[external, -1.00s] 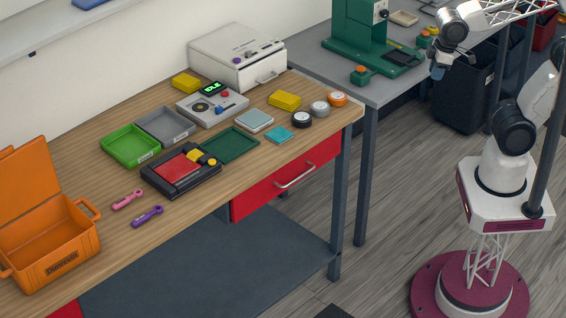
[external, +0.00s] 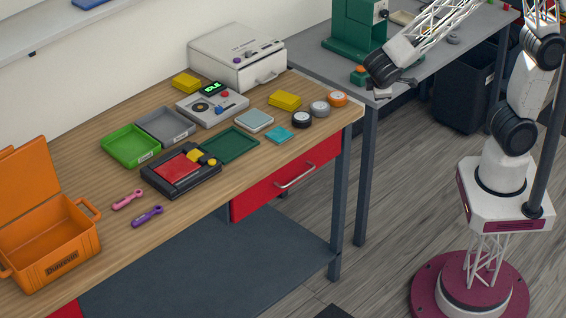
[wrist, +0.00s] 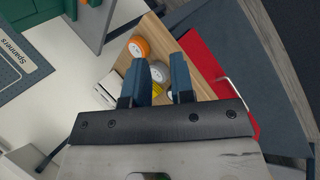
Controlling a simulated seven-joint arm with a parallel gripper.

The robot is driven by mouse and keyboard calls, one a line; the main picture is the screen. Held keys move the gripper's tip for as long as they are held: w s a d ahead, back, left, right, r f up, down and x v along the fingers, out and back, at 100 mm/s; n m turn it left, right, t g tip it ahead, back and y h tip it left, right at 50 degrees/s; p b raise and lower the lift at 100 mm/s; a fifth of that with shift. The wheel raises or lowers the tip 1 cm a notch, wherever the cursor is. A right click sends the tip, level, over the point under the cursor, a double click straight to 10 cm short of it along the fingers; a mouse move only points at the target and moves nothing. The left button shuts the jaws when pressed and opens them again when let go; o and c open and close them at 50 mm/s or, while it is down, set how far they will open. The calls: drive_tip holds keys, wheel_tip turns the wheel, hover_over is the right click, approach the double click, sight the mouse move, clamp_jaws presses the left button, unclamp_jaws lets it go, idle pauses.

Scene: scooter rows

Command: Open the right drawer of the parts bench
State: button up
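The parts bench (external: 90,172) has a wooden top. Its right drawer (external: 262,196) has a red front with a pale bar handle (external: 295,177), and it looks closed, flush under the bench top. In the wrist view the red drawer front (wrist: 203,62) and its handle (wrist: 241,97) lie to the right of my fingers. My gripper (external: 383,93) is in the air to the right of the bench, above and apart from the drawer handle. In the wrist view my gripper (wrist: 157,78) shows two separated fingers with nothing held between them.
Tape rolls, including an orange one (external: 338,99), stand near the bench's right corner. A grey table (external: 300,62) with a green machine (external: 358,35) stands behind. A bench leg (external: 340,205) is right of the drawer. The floor before the drawer is clear.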

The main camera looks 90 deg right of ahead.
drive_tip(key=w+a+f+n+h, duration=0.1)
drive_tip(key=w+a+f+h, duration=0.2)
drive_tip(key=w+f, duration=0.4)
drive_tip(key=n+t+h, duration=0.4)
drive_tip(key=t+h, duration=0.1)
drive_tip(key=t, duration=0.2)
approach(301, 175)
drive_tip(key=d, duration=0.2)
drive_tip(key=shift+w+d+f, duration=0.15)
drive_tip(key=shift+w+f, duration=0.25)
drive_tip(key=shift+w, duration=0.05)
drive_tip(key=shift+d, duration=0.1)
drive_tip(key=shift+x, duration=3.85)
drive_tip(key=shift+f, duration=0.1)
clamp_jaws()
